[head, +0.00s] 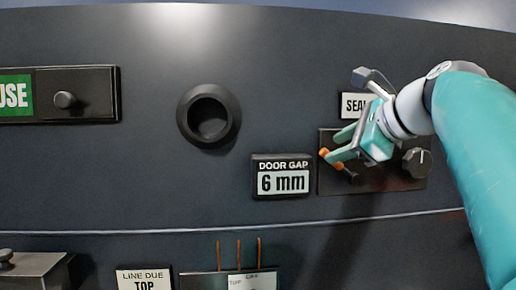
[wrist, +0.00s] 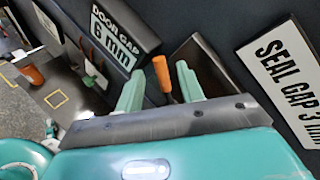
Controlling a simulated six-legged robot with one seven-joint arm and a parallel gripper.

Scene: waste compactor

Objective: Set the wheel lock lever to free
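An orange-tipped lever (head: 330,158) stands out from a dark panel (head: 392,190) right of the door gap display; no label naming it as the wheel lock lever is legible. My gripper (head: 341,144) is at this panel, its pale green fingers spread. In the wrist view the lever's orange handle (wrist: 162,75) shows between the two fingers of my gripper (wrist: 157,78), with gaps on both sides. The gripper is open and appears to hold nothing. The lever's base is partly hidden behind the gripper.
A dark knob (head: 417,162) is on the same panel, to the right. The display (head: 282,177) reads "DOOR GAP 6 mm"; the sign (wrist: 285,80) reads "SEAL GAP 3 m", cut off. A round socket (head: 209,115) is left. Several thin orange rods (head: 239,255) stand below.

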